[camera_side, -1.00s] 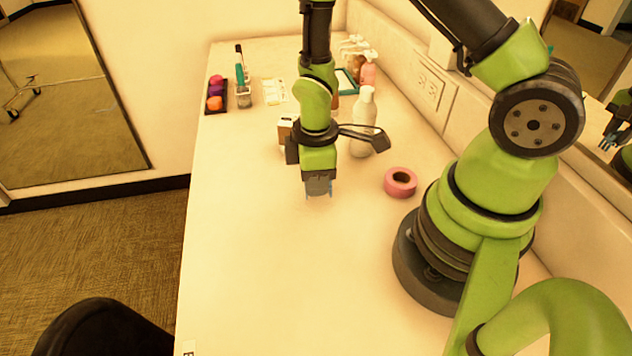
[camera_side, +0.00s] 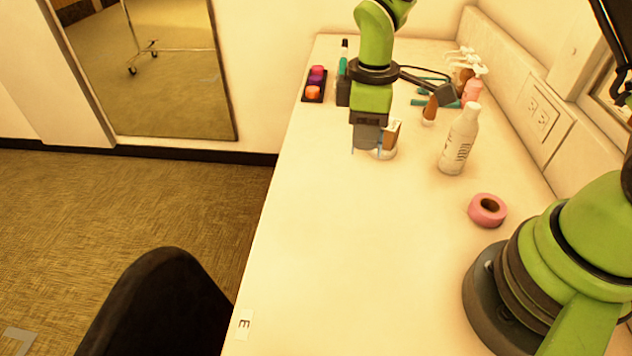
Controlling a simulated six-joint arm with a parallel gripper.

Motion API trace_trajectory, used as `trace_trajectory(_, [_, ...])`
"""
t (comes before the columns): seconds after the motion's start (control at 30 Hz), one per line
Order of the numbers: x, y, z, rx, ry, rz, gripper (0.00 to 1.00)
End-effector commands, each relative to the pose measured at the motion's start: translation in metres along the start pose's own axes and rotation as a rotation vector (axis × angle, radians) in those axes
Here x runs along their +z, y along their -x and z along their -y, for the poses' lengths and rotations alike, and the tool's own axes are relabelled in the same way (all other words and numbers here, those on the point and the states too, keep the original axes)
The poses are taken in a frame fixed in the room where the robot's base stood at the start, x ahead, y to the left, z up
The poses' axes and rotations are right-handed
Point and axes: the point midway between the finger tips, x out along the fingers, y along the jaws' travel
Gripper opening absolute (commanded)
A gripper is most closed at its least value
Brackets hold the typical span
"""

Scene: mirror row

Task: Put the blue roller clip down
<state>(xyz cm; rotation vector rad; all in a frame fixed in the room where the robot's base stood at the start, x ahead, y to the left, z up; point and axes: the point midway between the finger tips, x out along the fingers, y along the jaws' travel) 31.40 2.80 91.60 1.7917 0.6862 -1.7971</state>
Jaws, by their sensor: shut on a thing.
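My gripper (camera_side: 367,150) points down over the back half of the white counter (camera_side: 350,240), with its pale blue fingertips close to the surface. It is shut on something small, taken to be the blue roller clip. The clip itself cannot be made out between the fingers at this size. Whether it touches the counter cannot be told. A black tray (camera_side: 305,99) with purple and orange rollers (camera_side: 314,84) lies behind and left of my gripper. A card marked E (camera_side: 244,324) lies at the counter's front left edge.
A pink tape roll (camera_side: 487,210) lies nearer.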

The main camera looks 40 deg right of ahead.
Motion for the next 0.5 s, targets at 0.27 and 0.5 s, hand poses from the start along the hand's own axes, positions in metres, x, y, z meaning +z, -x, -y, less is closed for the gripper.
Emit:
trace_trajectory(0.27, [-0.069, 0.001, -0.008, 0.001, 0.043, -0.001, 0.02])
trace_trajectory(0.5, [-0.091, 0.0, -0.006, -0.001, 0.054, -0.001, 0.02])
